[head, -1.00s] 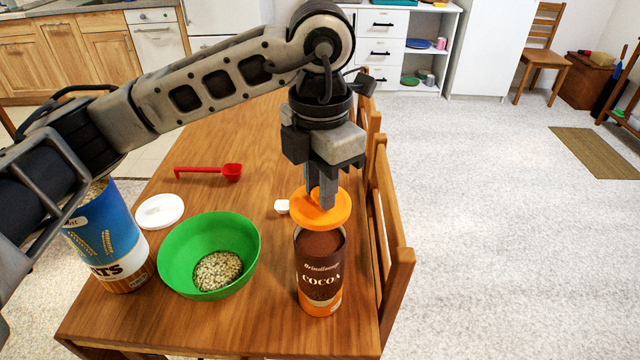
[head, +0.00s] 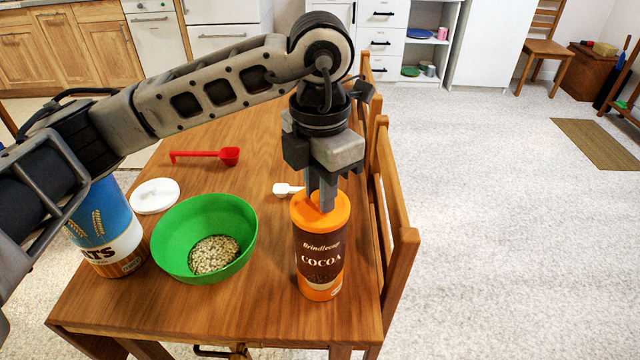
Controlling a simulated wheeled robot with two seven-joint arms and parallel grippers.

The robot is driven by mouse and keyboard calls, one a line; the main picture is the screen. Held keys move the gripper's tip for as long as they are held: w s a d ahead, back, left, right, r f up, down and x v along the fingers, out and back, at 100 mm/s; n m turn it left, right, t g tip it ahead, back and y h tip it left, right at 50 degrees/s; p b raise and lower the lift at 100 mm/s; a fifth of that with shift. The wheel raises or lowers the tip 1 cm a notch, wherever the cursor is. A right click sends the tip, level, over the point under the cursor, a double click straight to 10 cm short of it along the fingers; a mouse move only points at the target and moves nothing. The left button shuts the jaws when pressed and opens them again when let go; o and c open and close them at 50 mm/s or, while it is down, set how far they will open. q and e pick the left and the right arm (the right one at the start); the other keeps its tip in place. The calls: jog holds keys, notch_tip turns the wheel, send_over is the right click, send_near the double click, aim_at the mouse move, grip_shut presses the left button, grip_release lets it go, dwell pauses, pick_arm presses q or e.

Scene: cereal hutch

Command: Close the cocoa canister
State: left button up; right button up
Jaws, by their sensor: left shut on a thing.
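The cocoa canister (head: 320,258) stands upright on the wooden table near its right edge, brown with an orange base. Its orange lid (head: 312,211) sits level on top of the canister, covering the opening; no gap shows between them from here. My left gripper (head: 321,205) points straight down from above and is shut on the lid's top at its middle. The exact grip is partly hidden by the fingers. My right gripper is not in view.
A green bowl (head: 176,238) with oats stands left of the canister. An oats canister (head: 110,230), a white lid (head: 155,196), a red scoop (head: 229,156) and a white scoop (head: 285,189) are on the table (head: 200,315). A wooden chair (head: 398,215) stands close on the right.

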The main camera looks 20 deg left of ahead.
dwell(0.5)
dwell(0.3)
pick_arm(q)
jog(key=shift+b, duration=0.5)
jog(key=shift+f+b, duration=0.4)
jog(key=shift+b, duration=0.05)
dwell(0.7)
jog(key=shift+f+b, duration=0.15)
jog(key=shift+b, duration=0.4)
dwell(1.1)
jog(key=o, duration=1.3)
